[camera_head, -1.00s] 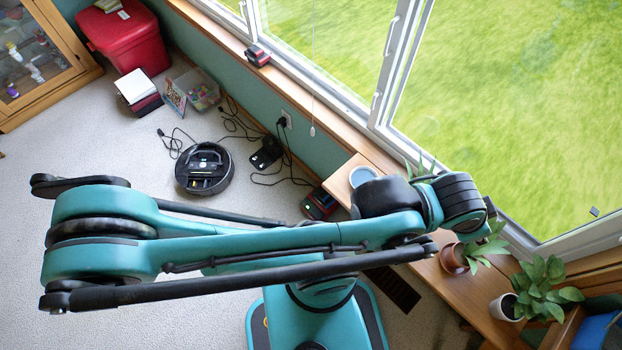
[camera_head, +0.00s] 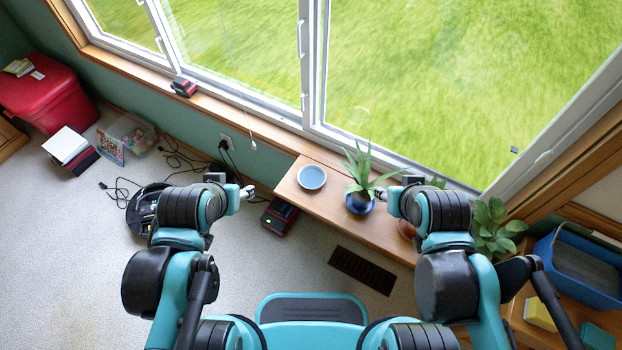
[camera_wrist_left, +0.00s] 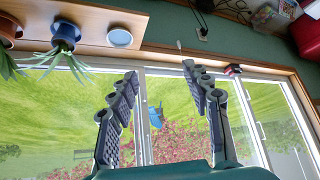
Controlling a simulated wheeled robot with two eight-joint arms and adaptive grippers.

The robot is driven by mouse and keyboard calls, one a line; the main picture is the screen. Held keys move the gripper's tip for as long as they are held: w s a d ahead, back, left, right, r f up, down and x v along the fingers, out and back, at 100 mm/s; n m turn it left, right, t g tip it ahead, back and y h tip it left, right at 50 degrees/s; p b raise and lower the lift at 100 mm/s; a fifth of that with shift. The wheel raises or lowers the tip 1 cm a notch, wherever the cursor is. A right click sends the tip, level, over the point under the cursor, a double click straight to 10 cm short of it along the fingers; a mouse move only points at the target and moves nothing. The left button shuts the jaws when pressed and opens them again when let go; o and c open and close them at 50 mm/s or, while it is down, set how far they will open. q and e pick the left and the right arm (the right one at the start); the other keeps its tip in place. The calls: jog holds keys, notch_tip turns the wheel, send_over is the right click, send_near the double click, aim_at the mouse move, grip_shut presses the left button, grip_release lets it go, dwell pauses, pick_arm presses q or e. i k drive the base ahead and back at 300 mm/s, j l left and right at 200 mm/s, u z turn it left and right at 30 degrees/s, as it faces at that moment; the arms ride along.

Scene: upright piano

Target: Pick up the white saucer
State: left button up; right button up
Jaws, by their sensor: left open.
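The white saucer (camera_head: 312,177) is a small round dish with a pale rim and a bluish inside. It sits flat on the left end of the wooden shelf (camera_head: 330,207) below the window. It also shows in the left wrist view (camera_wrist_left: 120,38). My left gripper (camera_head: 247,192) is left of the saucer, apart from it. Its two fingers are spread and empty in the left wrist view (camera_wrist_left: 160,75). My right gripper (camera_head: 380,193) is right of the saucer, beside a blue plant pot; its fingers are too small to read.
A spiky plant in a blue pot (camera_head: 359,204) stands on the shelf right of the saucer. More plants (camera_head: 493,230) stand farther right. The window (camera_head: 310,60) runs behind the shelf. A robot vacuum (camera_head: 143,210), cables and a red-black device (camera_head: 279,217) lie on the floor at left.

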aim_at(311, 177)
jog(key=z, duration=2.45)
jog(key=u, duration=2.5)
jog(key=i+j, duration=0.1)
jog(key=j, duration=0.95)
jog(key=i+j, duration=0.15)
jog(key=j, duration=0.4)
